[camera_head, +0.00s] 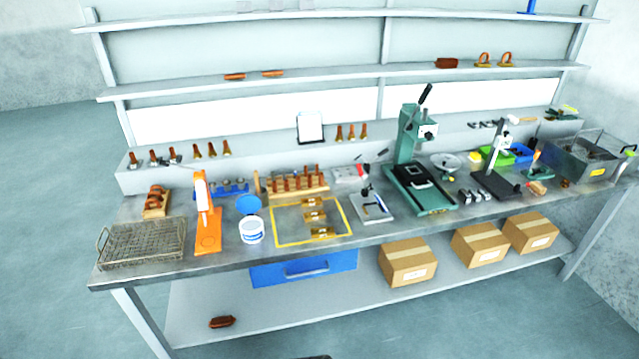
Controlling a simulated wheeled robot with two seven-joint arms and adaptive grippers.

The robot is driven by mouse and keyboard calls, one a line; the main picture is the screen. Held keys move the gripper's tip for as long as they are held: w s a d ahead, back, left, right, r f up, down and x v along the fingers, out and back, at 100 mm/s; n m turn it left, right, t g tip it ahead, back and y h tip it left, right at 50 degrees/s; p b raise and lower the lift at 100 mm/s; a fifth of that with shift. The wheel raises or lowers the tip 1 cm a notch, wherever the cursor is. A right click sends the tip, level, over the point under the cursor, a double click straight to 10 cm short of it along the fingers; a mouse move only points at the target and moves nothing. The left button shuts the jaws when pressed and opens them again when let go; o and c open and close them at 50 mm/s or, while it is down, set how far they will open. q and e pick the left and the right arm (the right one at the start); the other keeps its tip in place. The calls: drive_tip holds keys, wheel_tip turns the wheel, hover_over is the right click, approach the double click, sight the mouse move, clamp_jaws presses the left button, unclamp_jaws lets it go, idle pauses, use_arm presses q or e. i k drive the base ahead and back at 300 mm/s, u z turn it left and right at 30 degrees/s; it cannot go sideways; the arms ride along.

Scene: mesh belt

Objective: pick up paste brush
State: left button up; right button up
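A thin upright tan stick (257,184) shows behind the white tub (251,231) on the bench; it may be the handle of the paste brush, but it is too small to tell. The tub has a blue lid (249,205) tilted up at its back. A small item with a tan handle (537,187) lies at the right end of the bench and also looks brush-like. Neither of my grippers shows in the head view.
On the bench (275,254) stand a wire basket (143,243), an orange stand (208,238), a yellow-framed area (290,226), a green press (409,165) and a metal bin (578,158). Cardboard boxes (408,264) sit on the lower shelf. Open floor lies in front.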

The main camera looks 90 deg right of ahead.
sight(256, 173)
drive_tip(key=z, duration=2.2)
